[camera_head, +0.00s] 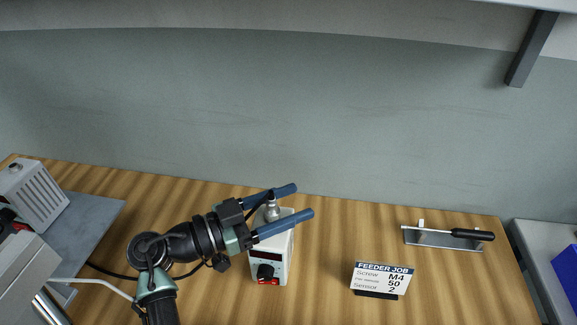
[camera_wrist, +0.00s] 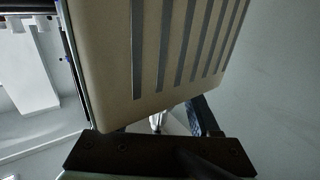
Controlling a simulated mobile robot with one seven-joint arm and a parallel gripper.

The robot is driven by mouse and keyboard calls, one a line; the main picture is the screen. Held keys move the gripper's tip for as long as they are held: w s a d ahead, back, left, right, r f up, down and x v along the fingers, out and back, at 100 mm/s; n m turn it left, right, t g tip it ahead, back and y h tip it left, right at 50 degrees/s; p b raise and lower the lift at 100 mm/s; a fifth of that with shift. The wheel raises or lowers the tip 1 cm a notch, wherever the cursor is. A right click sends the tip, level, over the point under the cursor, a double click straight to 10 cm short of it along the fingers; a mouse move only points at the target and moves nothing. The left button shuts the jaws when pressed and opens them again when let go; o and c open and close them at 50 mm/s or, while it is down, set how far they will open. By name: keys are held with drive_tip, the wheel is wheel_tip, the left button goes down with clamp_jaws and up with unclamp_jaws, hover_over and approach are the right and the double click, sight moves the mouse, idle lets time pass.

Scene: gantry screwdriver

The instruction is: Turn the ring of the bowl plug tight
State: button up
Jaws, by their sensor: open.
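A white control box (camera_head: 270,262) stands on the bench with a dark display, a black knob and a red switch on its front. A small silver fitting (camera_head: 271,212) stands on its top; it looks like the bowl plug with its ring, but details are too small to tell. My gripper (camera_head: 294,203) is open, with its two blue fingers either side of the fitting in the head view. I cannot tell whether they touch it. In the wrist view a silver piece (camera_wrist: 157,122) shows near the dark gripper bar, with one finger (camera_wrist: 206,116) to its right.
A slotted beige housing (camera_wrist: 165,50) fills much of the wrist view. A "FEEDER JOB" card (camera_head: 382,278) stands to the right, and a black-handled screwdriver (camera_head: 468,234) lies on a metal stand (camera_head: 440,241). A vented grey box (camera_head: 32,192) is at left.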

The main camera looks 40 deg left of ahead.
drive_tip(key=v, duration=0.7)
drive_tip(key=shift+s, duration=0.25)
drive_tip(key=shift+a, duration=0.15)
